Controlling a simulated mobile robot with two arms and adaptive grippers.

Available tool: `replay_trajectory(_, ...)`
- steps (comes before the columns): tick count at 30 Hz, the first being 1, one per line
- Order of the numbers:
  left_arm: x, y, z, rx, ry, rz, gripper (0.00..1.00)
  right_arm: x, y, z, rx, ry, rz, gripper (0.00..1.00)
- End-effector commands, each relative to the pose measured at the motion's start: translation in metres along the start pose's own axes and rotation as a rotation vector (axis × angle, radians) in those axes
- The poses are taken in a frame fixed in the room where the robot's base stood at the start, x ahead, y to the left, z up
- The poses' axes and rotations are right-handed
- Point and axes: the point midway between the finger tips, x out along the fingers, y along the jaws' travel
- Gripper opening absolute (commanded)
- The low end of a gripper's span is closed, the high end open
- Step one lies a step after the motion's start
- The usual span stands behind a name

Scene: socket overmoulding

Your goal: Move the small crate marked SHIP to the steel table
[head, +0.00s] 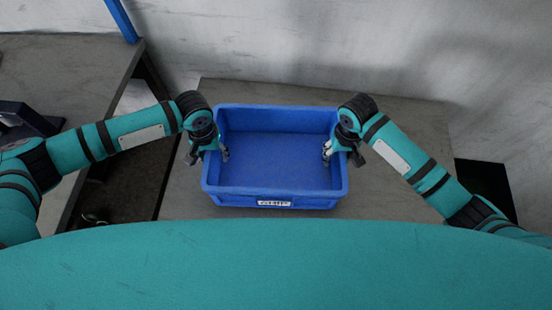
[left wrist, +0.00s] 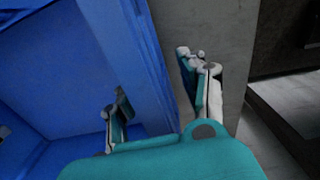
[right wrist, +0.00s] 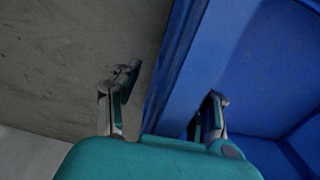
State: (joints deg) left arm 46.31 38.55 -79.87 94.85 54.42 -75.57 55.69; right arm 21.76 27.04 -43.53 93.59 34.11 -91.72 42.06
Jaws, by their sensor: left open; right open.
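A blue crate (head: 270,191) with a small white label on its front stands upright on a grey table (head: 385,205); it looks empty. The label's print is too small to read surely. My left gripper (head: 208,157) is open at the crate's left wall, one finger inside and one outside. The left wrist view shows the wall (left wrist: 150,65) between its parted fingers (left wrist: 155,90). My right gripper (head: 343,157) is open at the right wall in the same way. The right wrist view shows that wall (right wrist: 178,75) between its fingers (right wrist: 165,100).
Another grey table (head: 75,75) stands at the left with a dark object (head: 22,120) on it and a blue post (head: 122,20) at its back corner. A gap separates the two tables. A pale wall (head: 300,45) rises behind.

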Motion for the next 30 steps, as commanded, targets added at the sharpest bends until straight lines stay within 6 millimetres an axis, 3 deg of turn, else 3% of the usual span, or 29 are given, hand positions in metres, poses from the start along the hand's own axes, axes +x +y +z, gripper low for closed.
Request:
replay_trajectory(8,0.0014,0.0000,-0.0001,0.000,0.000,0.000,0.42,0.0014,-0.0005,0.0002,-0.001,0.000,-0.001,0.42)
replay_trajectory(18,0.0010,-0.0001,-0.0002,-0.001,0.000,0.000,0.00,0.0011,-0.0005,0.0002,-0.001,0.000,-0.001,0.00)
replay_trajectory(30,0.0008,-0.0003,-0.0004,-0.001,0.000,0.000,0.00,0.0009,-0.0005,0.0001,-0.001,0.000,-0.001,0.00)
